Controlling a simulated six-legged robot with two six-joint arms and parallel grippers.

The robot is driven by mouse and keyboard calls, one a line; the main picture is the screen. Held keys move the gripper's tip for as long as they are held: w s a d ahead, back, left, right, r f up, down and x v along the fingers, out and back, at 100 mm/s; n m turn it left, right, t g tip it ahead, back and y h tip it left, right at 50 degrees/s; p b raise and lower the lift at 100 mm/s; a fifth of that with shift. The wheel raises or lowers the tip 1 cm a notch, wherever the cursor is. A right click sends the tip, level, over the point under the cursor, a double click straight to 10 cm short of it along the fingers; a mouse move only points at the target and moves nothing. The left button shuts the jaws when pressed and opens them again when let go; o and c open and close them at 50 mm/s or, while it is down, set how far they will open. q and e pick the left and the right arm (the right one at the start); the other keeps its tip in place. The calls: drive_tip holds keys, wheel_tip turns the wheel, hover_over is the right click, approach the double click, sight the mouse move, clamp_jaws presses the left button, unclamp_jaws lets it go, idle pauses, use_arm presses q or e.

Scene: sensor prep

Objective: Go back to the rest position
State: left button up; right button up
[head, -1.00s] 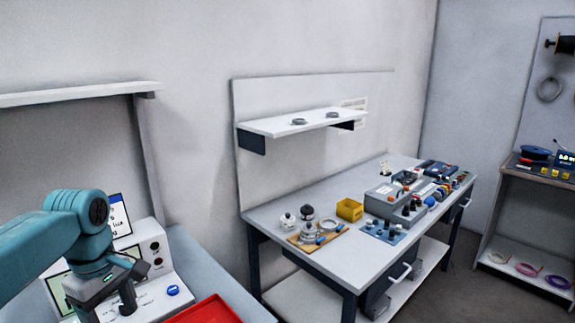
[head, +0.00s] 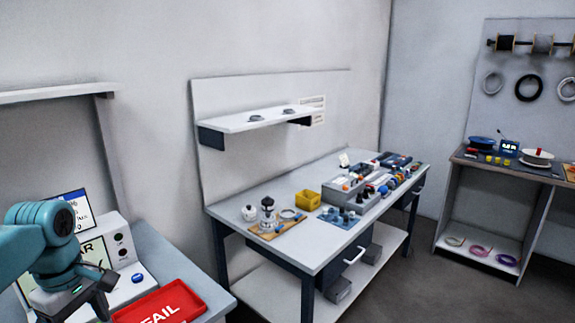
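My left arm, teal, comes in from the left in the head view. Its dark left gripper (head: 92,303) is at the lower left, in front of a white test device with screens (head: 112,248). The gripper is partly cut by the bottom of the picture, and its opening is unclear. I see nothing plainly held in it. My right gripper is not in view.
A red tray marked FAIL (head: 182,291) lies right of my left gripper. A workbench (head: 318,255) with sensor parts, a yellow bin (head: 307,200) and grey boxes stands in the middle. A cable shelf (head: 470,200) stands at the right. Grey floor (head: 410,295) is open between them.

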use_arm(q)
drive_tip(key=d+f+m+h, duration=0.1)
drive_tip(key=d+f+m, duration=0.3)
drive_tip(key=f, duration=0.5)
drive_tip(key=w+d+f+m+h, duration=0.1)
drive_tip(key=d+f, duration=0.5)
drive_tip(key=f, duration=0.3)
drive_tip(key=d+f+m+h, duration=0.1)
drive_tip(key=d+f+m, duration=0.3)
drive_tip(key=f, duration=0.5)
drive_tip(key=s+d+f+m, duration=0.2)
drive_tip(key=s+d+f, duration=0.3)
drive_tip(key=s, duration=0.3)
drive_tip(key=s+d+f+m+h, duration=0.1)
drive_tip(key=s+d+f+m, duration=0.1)
drive_tip(key=s+d+f, duration=0.4)
drive_tip(key=s+f, duration=0.2)
drive_tip(key=s, duration=0.1)
drive_tip(key=shift+f, duration=0.2)
